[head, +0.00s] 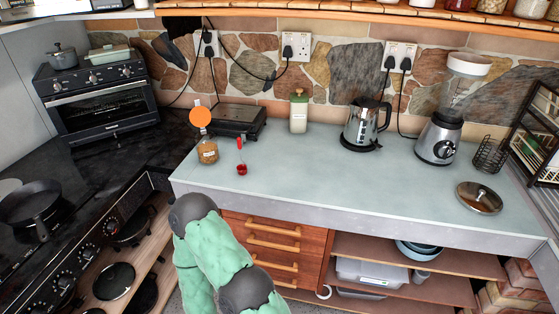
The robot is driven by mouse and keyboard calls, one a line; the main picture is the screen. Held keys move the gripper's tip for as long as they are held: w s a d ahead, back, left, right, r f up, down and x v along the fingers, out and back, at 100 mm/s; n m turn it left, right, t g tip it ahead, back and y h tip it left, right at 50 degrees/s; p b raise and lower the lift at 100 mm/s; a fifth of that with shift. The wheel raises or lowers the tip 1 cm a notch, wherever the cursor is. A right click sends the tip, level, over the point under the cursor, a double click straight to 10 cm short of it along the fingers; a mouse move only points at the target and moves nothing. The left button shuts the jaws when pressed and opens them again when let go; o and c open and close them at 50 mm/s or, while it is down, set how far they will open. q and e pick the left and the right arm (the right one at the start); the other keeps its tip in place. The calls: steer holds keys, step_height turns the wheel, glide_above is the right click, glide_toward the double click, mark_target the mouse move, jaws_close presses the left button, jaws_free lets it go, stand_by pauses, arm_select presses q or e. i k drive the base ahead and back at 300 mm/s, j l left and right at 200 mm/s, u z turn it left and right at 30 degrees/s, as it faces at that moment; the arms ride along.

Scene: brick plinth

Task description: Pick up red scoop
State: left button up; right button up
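The red scoop (241,168) is on the grey-blue counter (320,180), near its left end. Its small dark red bowl is lowest in the picture, with a thin handle running up to a brighter red end. A jar with brown contents (208,153) stands just left of it, apart from it. A green arm of mine with dark grey joints rises from the bottom edge in front of the drawers, below the scoop. Neither gripper shows in the head view, and nothing is seen touching the scoop.
A black grill (236,120) sits behind the scoop, and a pale green-topped canister (298,111) stands to its right. A kettle (366,125), blender (446,120) and glass lid (479,197) are farther right. An orange disc (200,117) shows above the jar. The counter's middle is clear.

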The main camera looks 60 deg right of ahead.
mark_target(242, 169)
steer(key=z, duration=1.75)
